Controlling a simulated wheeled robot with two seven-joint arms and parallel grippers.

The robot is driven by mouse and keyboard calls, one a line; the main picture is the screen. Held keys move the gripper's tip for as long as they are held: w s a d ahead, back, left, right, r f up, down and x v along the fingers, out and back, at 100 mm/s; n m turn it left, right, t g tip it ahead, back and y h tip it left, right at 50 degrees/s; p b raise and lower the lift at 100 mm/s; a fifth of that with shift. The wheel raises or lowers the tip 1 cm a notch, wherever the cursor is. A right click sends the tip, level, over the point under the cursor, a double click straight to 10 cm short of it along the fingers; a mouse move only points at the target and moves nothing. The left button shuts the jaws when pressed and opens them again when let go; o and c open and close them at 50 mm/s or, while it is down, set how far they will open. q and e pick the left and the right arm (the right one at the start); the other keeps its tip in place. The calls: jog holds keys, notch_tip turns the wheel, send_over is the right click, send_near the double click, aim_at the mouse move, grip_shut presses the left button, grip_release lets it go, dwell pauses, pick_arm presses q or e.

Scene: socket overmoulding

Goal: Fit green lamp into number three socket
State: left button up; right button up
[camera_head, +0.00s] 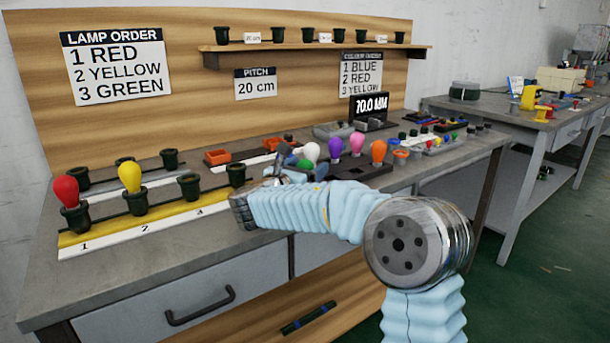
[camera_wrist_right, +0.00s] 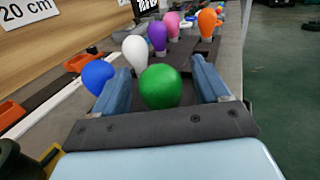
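The green lamp (camera_wrist_right: 160,87) stands between the two fingers of my right gripper (camera_wrist_right: 165,85) in the right wrist view, with a small gap on each side. The right gripper is open around it. In the head view the gripper (camera_head: 285,160) is at the lamp row, and the green lamp (camera_head: 304,164) is mostly hidden. The number three socket (camera_head: 189,187) is dark, upright and empty, above the label 3 on the yellow strip. A red lamp (camera_head: 66,189) is in socket one and a yellow lamp (camera_head: 130,177) in socket two. My left gripper is not in view.
Near the green lamp stand a blue lamp (camera_wrist_right: 98,76), a white lamp (camera_wrist_right: 135,52), a purple lamp (camera_wrist_right: 157,36), a pink lamp (camera_head: 356,141) and an orange lamp (camera_head: 378,150). An empty socket (camera_head: 236,175) is right of socket three. Orange trays (camera_head: 217,157) lie behind.

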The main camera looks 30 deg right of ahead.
jog(key=c, duration=1)
